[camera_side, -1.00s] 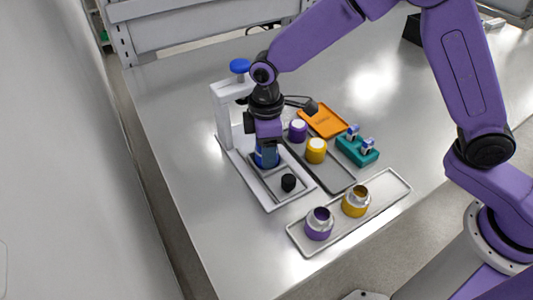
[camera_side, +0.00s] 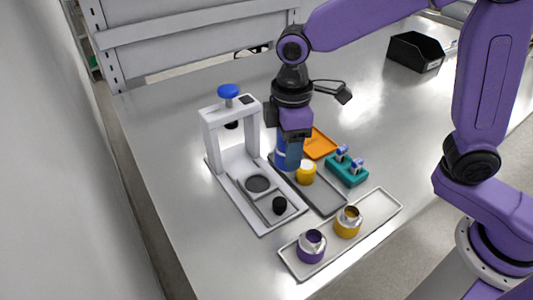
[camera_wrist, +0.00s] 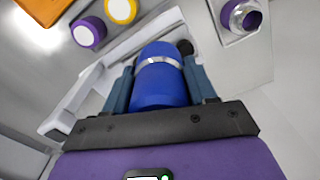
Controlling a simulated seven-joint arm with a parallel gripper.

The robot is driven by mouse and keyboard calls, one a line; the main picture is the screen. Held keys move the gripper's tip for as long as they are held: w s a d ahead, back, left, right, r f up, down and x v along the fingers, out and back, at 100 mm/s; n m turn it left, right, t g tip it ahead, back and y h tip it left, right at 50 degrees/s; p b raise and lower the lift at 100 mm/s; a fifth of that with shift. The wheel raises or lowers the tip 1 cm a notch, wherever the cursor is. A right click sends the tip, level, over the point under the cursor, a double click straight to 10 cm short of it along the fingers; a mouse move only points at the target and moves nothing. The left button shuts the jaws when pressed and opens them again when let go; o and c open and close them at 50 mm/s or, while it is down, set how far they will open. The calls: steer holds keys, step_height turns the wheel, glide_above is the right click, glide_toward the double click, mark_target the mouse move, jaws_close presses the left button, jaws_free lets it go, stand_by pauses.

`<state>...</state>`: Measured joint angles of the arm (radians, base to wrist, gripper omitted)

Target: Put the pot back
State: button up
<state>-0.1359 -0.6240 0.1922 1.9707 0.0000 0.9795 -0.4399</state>
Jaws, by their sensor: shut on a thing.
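The blue pot (camera_wrist: 160,85), with a silver band, is between the fingers of my gripper (camera_wrist: 160,80) in the wrist view. In the side view my gripper (camera_side: 290,155) is shut on it above the far end of the grey tray (camera_side: 325,197), close to the yellow pot with a white top (camera_side: 306,172). Whether the blue pot touches the tray cannot be told. The purple pot with a white top (camera_wrist: 88,32) shows in the wrist view; my gripper hides it in the side view.
A front tray (camera_side: 305,277) holds purple and yellow metal-topped cups. A teal block (camera_side: 346,170) and orange plate (camera_side: 320,146) lie right.

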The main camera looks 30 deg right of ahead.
steer(key=s+d+r, duration=0.3)
steer(key=s+r, duration=0.2)
steer(key=r, duration=0.1)
steer(key=shift+s+d, duration=0.4)
stand_by(0.4)
steer(key=s+d+f+n, duration=0.85)
steer(key=d+n, duration=0.25)
steer(key=n, duration=0.4)
steer(key=shift+w+d+f, duration=0.1)
steer(key=shift+f, duration=2.05)
steer(key=shift+w+d+f, duration=0.1)
steer(key=shift+f, duration=2.05)
steer(key=shift+f, duration=0.15)
